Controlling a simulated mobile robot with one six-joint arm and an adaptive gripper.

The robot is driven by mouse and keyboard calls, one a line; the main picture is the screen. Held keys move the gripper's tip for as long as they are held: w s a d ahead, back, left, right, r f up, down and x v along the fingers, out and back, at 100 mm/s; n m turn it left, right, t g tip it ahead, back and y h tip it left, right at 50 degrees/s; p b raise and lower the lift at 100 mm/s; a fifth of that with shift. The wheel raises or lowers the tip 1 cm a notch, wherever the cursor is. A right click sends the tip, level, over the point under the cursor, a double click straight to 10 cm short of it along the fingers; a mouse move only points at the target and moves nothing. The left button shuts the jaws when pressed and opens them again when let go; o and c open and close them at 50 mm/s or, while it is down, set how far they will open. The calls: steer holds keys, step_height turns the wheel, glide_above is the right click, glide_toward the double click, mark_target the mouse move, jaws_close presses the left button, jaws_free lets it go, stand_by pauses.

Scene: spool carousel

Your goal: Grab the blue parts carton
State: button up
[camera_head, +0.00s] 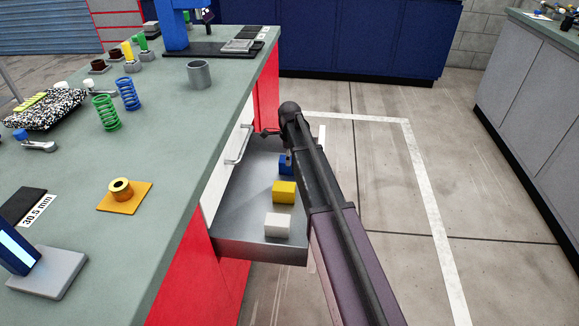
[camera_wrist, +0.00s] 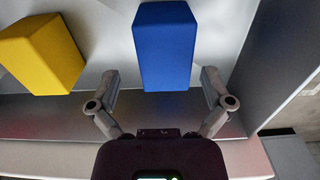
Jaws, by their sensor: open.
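The blue parts carton (camera_wrist: 163,48) is a plain blue block in the open drawer (camera_head: 240,212). In the head view the blue carton (camera_head: 285,164) is mostly hidden behind my arm. My gripper (camera_wrist: 161,80) is open in the wrist view, its two fingers apart. The near end of the blue carton lies between and just ahead of the fingertips, and nothing is held. In the head view my gripper (camera_head: 270,133) is at the far end of my arm, over the drawer, mostly hidden by the arm.
The drawer's metal wall (camera_wrist: 283,60) rises to the right in the wrist view. The workbench top (camera_head: 165,150) holds springs, a grey cup and other parts.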

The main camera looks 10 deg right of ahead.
steer(key=shift+w+f+b, duration=0.15)
steer(key=shift+f+b, duration=1.1)
steer(key=shift+f, duration=0.05)
steer(key=shift+w+f+b, duration=0.1)
steer(key=shift+f+b, duration=1.15)
steer(key=shift+f, duration=0.05)
steer(key=c, duration=1.2)
steer(key=shift+r, duration=0.15)
steer(key=shift+c, duration=0.2)
step_height(320, 180, up, 10)
steer(key=p, duration=1)
